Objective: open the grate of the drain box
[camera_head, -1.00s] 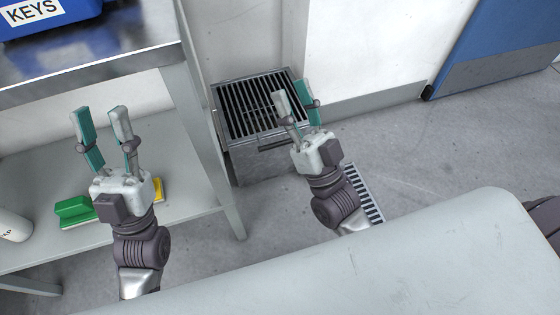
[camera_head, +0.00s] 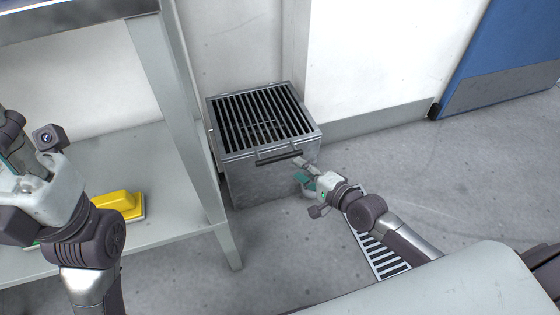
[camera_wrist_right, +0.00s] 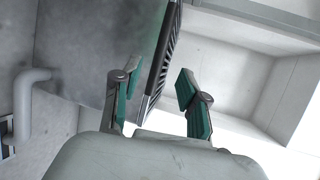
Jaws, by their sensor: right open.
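The drain box (camera_head: 265,180) is a grey metal box on the floor by the wall. Its slatted dark grate (camera_head: 262,117) lies flat on top, shut. A bar handle (camera_head: 278,156) sticks out at the grate's front edge. My right gripper (camera_head: 302,170) is open beside the handle's right end, at the front of the box. In the right wrist view the grate's edge (camera_wrist_right: 163,55) shows edge-on beyond and between the open fingers (camera_wrist_right: 155,92); I cannot tell whether they touch it. My left gripper (camera_head: 12,165) is at the left picture edge, its fingers mostly hidden.
A metal table (camera_head: 182,110) stands left of the box, its leg close beside it. A yellow sponge-like block (camera_head: 118,204) lies on the lower shelf. A floor drain strip (camera_head: 378,250) lies under my right arm. Floor to the right is clear. A pale pipe (camera_wrist_right: 22,105) shows in the wrist view.

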